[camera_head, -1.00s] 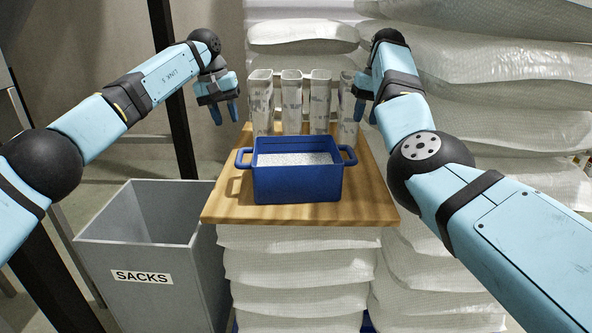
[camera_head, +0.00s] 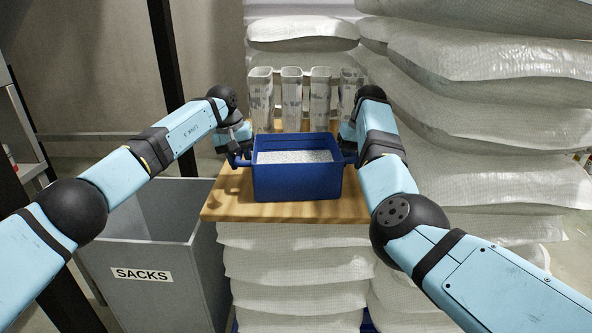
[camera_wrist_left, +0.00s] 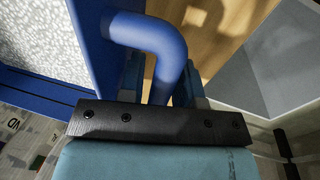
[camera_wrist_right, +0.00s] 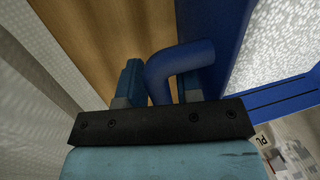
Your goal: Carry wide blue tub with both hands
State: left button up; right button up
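The wide blue tub (camera_head: 297,182) stands level on a wooden board, filled with pale grains. It has a looped handle on each side. My left gripper (camera_head: 238,158) is at the tub's left handle; the left wrist view shows this handle (camera_wrist_left: 160,45) between the two open fingers. My right gripper (camera_head: 349,150) is at the right handle, and its tips are mostly hidden by my arm in the head view. In the right wrist view that handle (camera_wrist_right: 178,62) lies between the open fingers, with a small gap visible.
The wooden board (camera_head: 222,208) rests on stacked white sacks (camera_head: 295,270). Several upright pale bags (camera_head: 291,92) stand behind the tub. A grey bin marked SACKS (camera_head: 145,300) stands at left. A tall sack pile (camera_head: 490,110) rises close on the right.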

pick_arm(q)
jog(key=shift+f, duration=0.25)
pick_arm(e)
jog(key=shift+a+f, duration=0.1)
jog(key=shift+f, duration=0.15)
pick_arm(q)
grip_shut()
pick_arm(e)
grip_shut()
pick_arm(q)
jog(key=shift+r, duration=0.15)
pick_arm(e)
jog(key=shift+r, duration=0.15)
dwell(0.6)
